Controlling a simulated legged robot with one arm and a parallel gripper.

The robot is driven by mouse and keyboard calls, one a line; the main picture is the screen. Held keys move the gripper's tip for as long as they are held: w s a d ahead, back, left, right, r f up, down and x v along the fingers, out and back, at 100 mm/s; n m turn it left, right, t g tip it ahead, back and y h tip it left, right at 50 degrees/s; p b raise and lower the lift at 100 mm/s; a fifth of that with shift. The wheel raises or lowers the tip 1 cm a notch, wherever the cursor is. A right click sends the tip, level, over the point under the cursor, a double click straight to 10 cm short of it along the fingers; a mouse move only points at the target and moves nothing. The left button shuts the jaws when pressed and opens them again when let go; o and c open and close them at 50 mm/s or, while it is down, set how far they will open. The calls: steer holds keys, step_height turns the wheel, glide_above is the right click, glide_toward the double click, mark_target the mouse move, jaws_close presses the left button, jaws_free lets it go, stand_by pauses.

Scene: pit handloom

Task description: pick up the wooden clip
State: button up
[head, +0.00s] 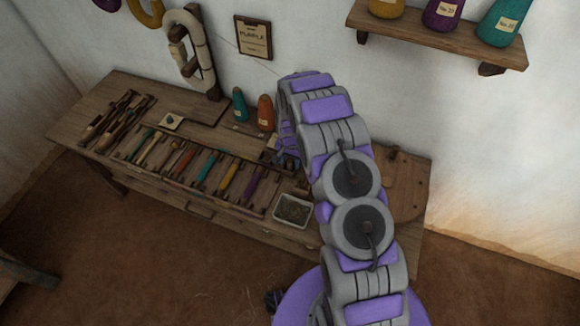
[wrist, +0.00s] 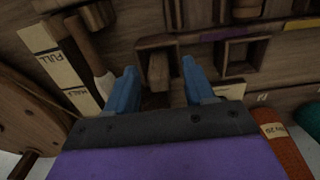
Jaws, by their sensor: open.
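A small brown wooden piece that looks like the wooden clip (wrist: 158,72) sits in a dark recess of the bench rack in the wrist view. My gripper (wrist: 160,66) is open, with one blue finger on each side of this piece. I cannot tell whether either finger touches it. In the head view my gripper (head: 286,150) is low over the bench, right of the orange cone, and partly hidden by my arm. The clip cannot be made out there.
The wooden bench (head: 85,100) holds a rack of several coloured bobbins, a white dish (head: 293,208), a teal cone (head: 240,104) and an orange cone (head: 265,112). In the wrist view, labelled strips (wrist: 62,75) lie to the left, and the orange cone (wrist: 283,145) is at lower right.

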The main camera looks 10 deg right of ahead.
steer(key=shift+f, duration=0.45)
steer(key=shift+r, duration=0.1)
steer(key=shift+c, duration=0.5)
jaws_close()
steer(key=shift+r, duration=0.15)
